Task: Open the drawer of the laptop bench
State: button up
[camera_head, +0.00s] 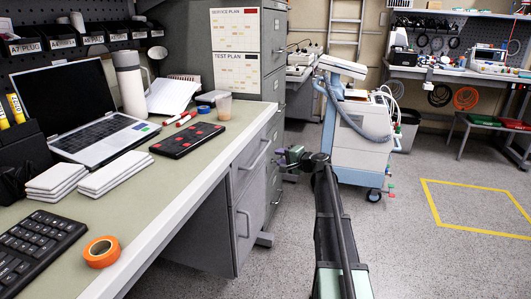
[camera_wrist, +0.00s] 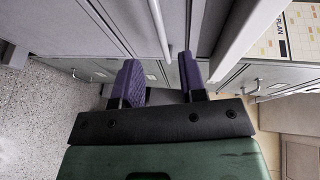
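The laptop bench (camera_head: 215,150) runs along the left of the head view, with grey drawer fronts under its pale top. The upper drawer (camera_head: 242,170) looks shut, with a bar handle (camera_head: 259,152) across it. A lower front has another handle (camera_head: 243,226). My gripper (camera_head: 291,157) is to the right of the upper handle, at about its height. In the wrist view my gripper (camera_wrist: 162,83) has its two purple fingers apart. A narrow grey bar (camera_wrist: 158,28), apparently a handle, reaches to the gap between them. I cannot tell whether they touch it.
A grey cabinet (camera_head: 272,45) stands behind. A wheeled medical machine (camera_head: 360,135) is beyond my arm. The floor to the right is clear.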

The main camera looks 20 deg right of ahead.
aim_at(261, 154)
jog(key=b+x, duration=0.1)
jog(key=x, duration=0.9)
jog(key=shift+w+f+b, duration=0.15)
jog(key=shift+w+b, duration=0.05)
jog(key=shift+b, duration=0.2)
jog(key=shift+c, duration=0.5)
grip_shut()
